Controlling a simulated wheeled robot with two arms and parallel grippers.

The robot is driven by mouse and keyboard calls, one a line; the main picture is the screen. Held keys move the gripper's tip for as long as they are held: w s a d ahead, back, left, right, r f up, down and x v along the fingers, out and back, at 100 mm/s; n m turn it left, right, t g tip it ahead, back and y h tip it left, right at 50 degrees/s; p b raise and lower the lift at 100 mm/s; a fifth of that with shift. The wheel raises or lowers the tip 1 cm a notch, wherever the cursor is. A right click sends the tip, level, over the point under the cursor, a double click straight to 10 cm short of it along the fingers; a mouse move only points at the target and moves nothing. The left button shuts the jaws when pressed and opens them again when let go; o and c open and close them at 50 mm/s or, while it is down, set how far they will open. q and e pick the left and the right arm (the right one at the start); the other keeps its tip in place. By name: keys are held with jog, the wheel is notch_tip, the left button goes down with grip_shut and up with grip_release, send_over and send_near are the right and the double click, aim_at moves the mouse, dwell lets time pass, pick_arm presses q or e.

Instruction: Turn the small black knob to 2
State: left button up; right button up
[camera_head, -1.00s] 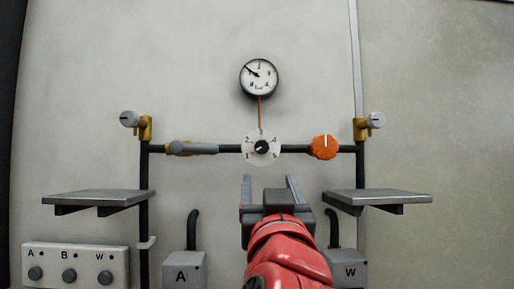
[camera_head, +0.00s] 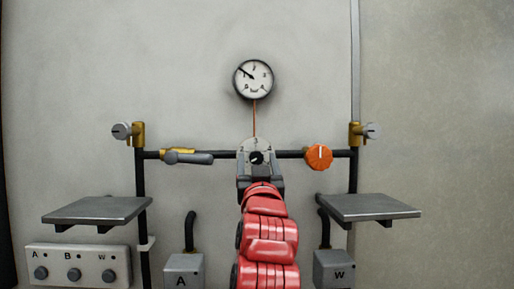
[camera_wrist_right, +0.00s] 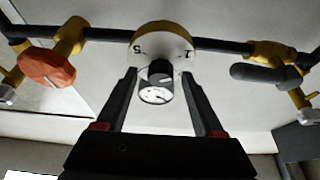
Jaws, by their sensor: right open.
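The small black knob (camera_head: 256,158) sits at the centre of a round white dial (camera_head: 255,144) on the black pipe. I cannot tell which number the knob points to. My right gripper (camera_head: 260,163) is open in front of the dial. In the right wrist view its fingertips (camera_wrist_right: 158,76) stand on either side of the knob, with gaps visible. My fingers hide the dial's lower sides. My left gripper is not in view.
An orange knob (camera_head: 319,157) is close on the right, a grey-handled valve (camera_head: 188,157) on the left. A gauge (camera_head: 254,79) is above. Grey shelves (camera_head: 97,210) (camera_head: 368,207) stick out on both sides. A button panel (camera_head: 78,263) is at lower left.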

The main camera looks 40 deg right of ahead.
jog(key=shift+w+d+r, duration=0.15)
jog(key=shift+w+d, duration=0.05)
jog(key=shift+w, duration=0.05)
jog(key=shift+a, duration=0.1)
